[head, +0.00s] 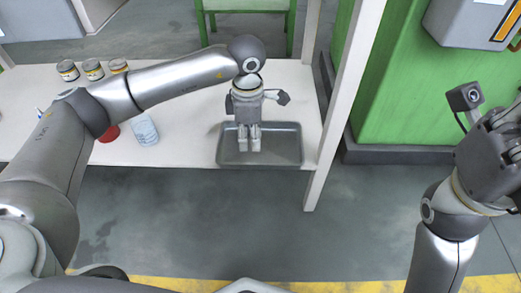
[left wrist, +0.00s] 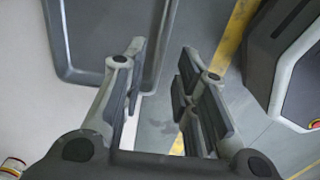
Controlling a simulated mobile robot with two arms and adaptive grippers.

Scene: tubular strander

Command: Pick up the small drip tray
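The small drip tray (head: 284,150) is a shallow dark grey rectangular tray on the white table, at its front right corner. In the left wrist view the tray (left wrist: 92,38) fills the upper left. My left gripper (head: 249,147) is above the tray's front part, pointing down. In the left wrist view the left gripper (left wrist: 163,50) is open, with the tray's edge showing between its fingers; whether they touch it I cannot tell. My right gripper (head: 497,160) is at the right, away from the table, and its fingers are not clear.
The white table (head: 185,150) also holds several jars (head: 93,70), a red item (head: 108,133) and a clear container (head: 145,128). A white post (head: 340,100) stands right beside the tray. A green machine (head: 400,90) is behind it. The floor in front is clear.

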